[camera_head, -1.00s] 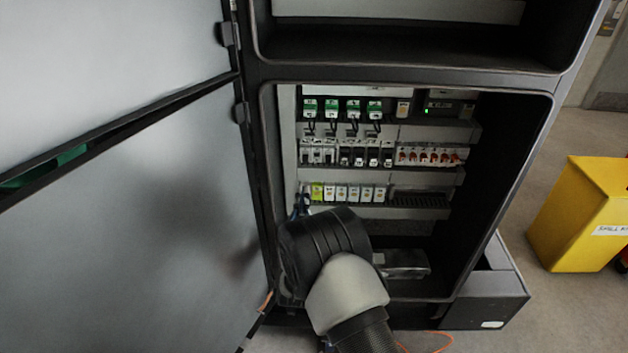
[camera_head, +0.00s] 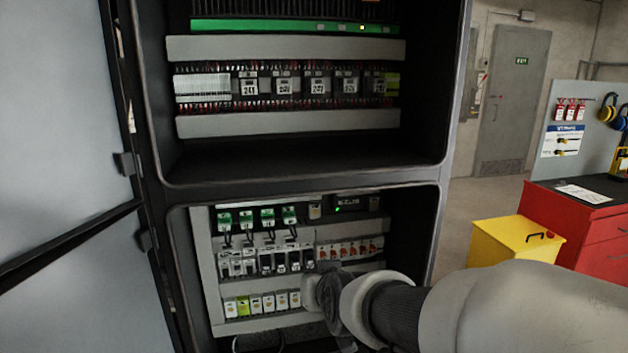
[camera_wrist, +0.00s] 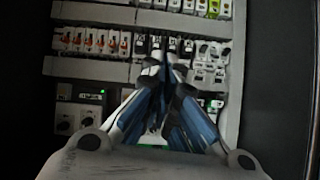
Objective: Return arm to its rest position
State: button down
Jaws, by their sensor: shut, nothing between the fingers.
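My arm (camera_head: 440,312) reaches in from the lower right in the head view, and its wrist is in front of the lower cabinet bay. My gripper (camera_wrist: 165,72) shows in the wrist view with its blue and grey fingers drawn together and nothing between them. The fingers point toward the rows of breakers on the rails. I cannot tell from this view how far the fingertips are from the breakers. In the head view the fingers are hidden behind my wrist.
The open cabinet (camera_head: 305,178) has a lower bay with breakers (camera_head: 265,262) and an upper bay with terminals (camera_head: 285,88). Its grey doors (camera_head: 60,130) stand open at the left. A yellow bin (camera_head: 510,242) and a red tool cabinet (camera_head: 590,225) stand at the right.

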jog(key=s+d+f+g+h, duration=0.1)
jog(key=s+d, duration=0.3)
jog(key=s, duration=0.6)
jog(key=s+d+f+m+g+h, duration=0.1)
jog(key=s+d+g, duration=0.2)
jog(key=s, duration=0.7)
jog(key=s+d+f+g, duration=0.1)
jog(key=s+d+g, duration=0.1)
jog(key=s+d, duration=0.5)
jog(key=s, duration=0.3)
jog(key=shift+m+h, duration=0.3)
jog(key=shift+h, duration=0.1)
jog(key=shift+d, duration=0.1)
